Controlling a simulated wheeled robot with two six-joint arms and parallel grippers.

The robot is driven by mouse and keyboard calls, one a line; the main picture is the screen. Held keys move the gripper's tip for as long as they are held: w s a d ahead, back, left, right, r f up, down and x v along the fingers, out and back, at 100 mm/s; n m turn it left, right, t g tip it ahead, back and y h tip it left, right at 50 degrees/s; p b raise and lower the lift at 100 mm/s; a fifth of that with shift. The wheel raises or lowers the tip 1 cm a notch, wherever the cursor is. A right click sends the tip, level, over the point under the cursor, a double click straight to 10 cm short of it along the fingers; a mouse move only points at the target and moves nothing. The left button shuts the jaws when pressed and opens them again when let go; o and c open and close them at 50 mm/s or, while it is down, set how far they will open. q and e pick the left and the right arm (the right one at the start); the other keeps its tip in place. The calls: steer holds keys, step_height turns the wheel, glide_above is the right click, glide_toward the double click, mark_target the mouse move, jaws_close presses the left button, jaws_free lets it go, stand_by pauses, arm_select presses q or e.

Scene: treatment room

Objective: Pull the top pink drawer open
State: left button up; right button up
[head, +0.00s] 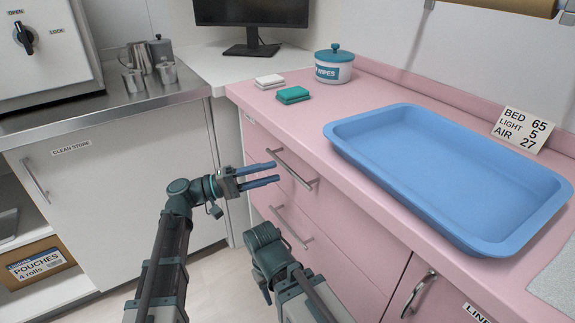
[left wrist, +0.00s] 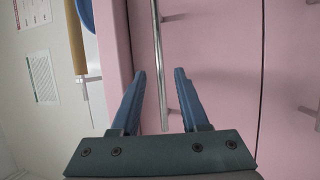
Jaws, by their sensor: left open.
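The top pink drawer (head: 288,158) is in the pink cabinet under the counter, its front flush with the cabinet face. Its metal bar handle (head: 293,170) slants across the front. My left gripper (head: 277,172) is open and empty, its two blue fingers pointing at the drawer front close to the handle's far end. In the left wrist view the handle (left wrist: 158,50) runs upright between the two fingertips (left wrist: 160,72). No contact shows, and I cannot tell how much gap is left in depth. My right arm shows low in the head view, but its gripper cannot be made out.
A lower drawer handle (head: 292,228) sits below. A blue tray (head: 540,215), a wipes tub (head: 334,66) and two folded cloths, one green (head: 293,95) and one white (head: 269,81), stand on the pink counter. A white cabinet (head: 125,185) is at left. Floor before the drawers is open.

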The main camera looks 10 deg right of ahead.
mark_target(287, 166)
arm_select(q)
steer(key=shift+d+r+p, duration=0.2)
steer(key=shift+d+r, duration=0.05)
steer(key=shift+d, duration=1.1)
steer(key=shift+d+r+p, duration=0.15)
steer(key=shift+d+r, duration=0.05)
steer(key=shift+d, duration=1.1)
jaws_close()
